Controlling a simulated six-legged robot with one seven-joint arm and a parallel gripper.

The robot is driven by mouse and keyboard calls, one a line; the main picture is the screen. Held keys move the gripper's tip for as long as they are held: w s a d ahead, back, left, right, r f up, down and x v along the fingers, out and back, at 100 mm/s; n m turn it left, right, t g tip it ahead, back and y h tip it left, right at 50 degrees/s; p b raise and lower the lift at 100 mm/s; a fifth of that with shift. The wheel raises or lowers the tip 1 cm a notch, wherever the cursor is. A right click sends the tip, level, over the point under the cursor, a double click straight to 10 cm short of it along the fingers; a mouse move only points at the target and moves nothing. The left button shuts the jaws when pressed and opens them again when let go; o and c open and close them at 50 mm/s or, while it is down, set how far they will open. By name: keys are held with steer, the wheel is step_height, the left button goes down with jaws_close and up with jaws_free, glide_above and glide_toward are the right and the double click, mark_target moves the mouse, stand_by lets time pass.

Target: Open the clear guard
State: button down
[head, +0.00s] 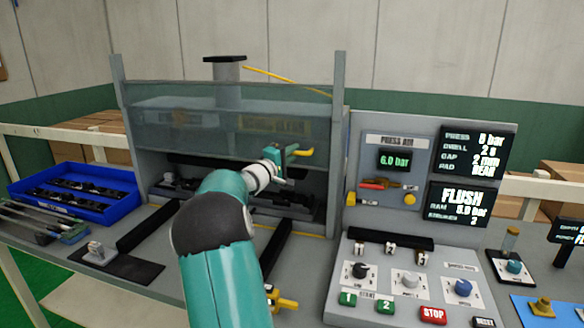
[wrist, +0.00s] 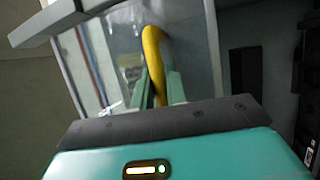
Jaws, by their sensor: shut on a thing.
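The clear guard (head: 215,128) is a see-through panel between two grey posts of the press. Its lower edge stands above the bed, with an open gap below it. My gripper (head: 286,157) is at the guard's lower right, shut on the yellow handle (head: 304,152). In the wrist view the yellow handle (wrist: 153,60) is a curved bar that runs down between the green fingers of my gripper (wrist: 156,88), with the clear guard (wrist: 195,50) behind it. The gripped part of the handle is partly hidden by the fingers.
A control panel (head: 397,125) with displays, knobs and buttons stands right of the press. A blue tray (head: 75,211) of dark parts lies at left. Dark rails (head: 147,227) lie on the grey bench in front. A grey column (head: 226,70) rises behind the guard.

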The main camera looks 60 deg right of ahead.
steer(key=shift+w+r, duration=0.15)
steer(key=shift+r, duration=0.1)
steer(key=c, duration=1.4)
jaws_free()
steer(key=shift+a, duration=0.1)
steer(key=v, duration=1.3)
steer(key=shift+a, duration=0.35)
steer(key=shift+a+f, duration=0.1)
